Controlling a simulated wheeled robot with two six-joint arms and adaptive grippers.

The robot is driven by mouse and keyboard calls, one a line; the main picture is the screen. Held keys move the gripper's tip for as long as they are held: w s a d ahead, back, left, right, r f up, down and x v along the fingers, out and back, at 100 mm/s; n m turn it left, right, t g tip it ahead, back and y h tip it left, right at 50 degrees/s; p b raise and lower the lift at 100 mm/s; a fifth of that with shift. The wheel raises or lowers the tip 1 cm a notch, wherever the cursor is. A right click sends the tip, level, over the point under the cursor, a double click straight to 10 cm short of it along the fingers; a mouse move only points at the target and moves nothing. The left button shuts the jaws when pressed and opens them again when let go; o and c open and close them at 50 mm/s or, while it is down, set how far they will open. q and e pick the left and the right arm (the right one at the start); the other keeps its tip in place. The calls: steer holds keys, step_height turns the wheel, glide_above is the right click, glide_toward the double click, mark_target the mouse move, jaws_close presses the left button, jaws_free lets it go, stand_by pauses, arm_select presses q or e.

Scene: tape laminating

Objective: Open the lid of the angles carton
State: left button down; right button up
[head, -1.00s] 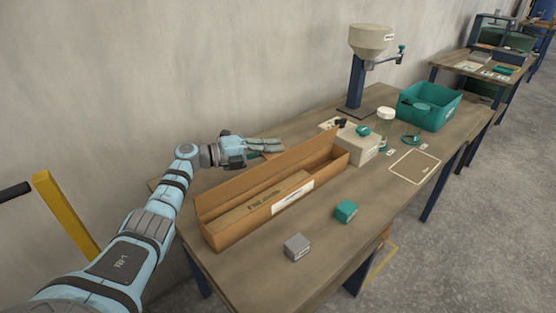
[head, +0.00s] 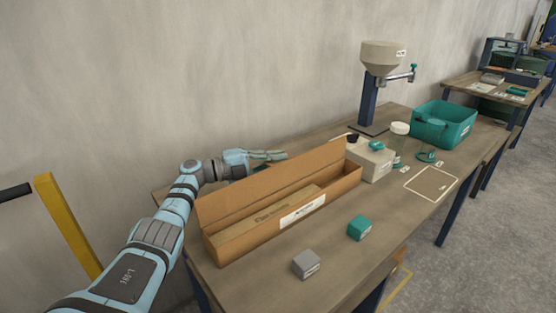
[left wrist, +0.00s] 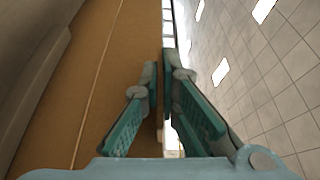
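The angles carton (head: 285,220) is a long brown box on the bench, with a white label on its front. Its lid (head: 270,185) stands up along the back edge, and the inside shows a long tan piece (head: 268,212) with print on it. My left gripper (head: 280,155) is behind the lid, its fingers pointing right and showing above the lid's top edge. In the left wrist view, the fingertips (left wrist: 160,68) are close together beside a brown panel with a thin strip between them; whether they grip it is unclear. My right gripper is not in view.
A grey block (head: 306,264) and a teal block (head: 360,228) lie in front of the carton. A pale box (head: 372,163), a jar (head: 399,145), a hopper stand (head: 369,105) and a teal bin (head: 443,125) stand to the right. The front right bench is mostly clear.

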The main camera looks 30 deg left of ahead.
arm_select(q)
steer(key=c, duration=1.8)
jaws_free()
steer(key=v, duration=1.2)
steer(key=shift+r, duration=0.15)
